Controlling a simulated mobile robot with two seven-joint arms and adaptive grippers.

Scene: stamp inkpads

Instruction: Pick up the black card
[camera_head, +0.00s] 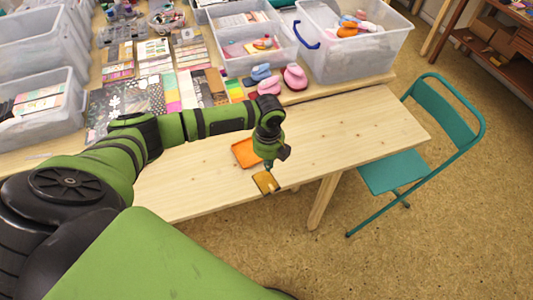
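No plain black card stands out clearly. Dark patterned sheets lie among the papers at the back left, one with light spots (145,96). My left gripper (269,163) points down over the front part of the wooden table, right of the middle. Its fingers are small and partly hidden by the wrist, so I cannot tell whether they are open or shut. A flat golden-brown piece with a dark edge (265,182) is just below the fingertips, at the table's front edge. I cannot tell whether they touch it. An orange square pad (245,153) lies beside the gripper. My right gripper is out of view.
Pink stamps (295,77) and a blue one (261,72) stand behind the gripper. Clear plastic bins (350,60) line the back and left. A teal chair (395,172) is at the right. The wooden table (350,130) is bare at right.

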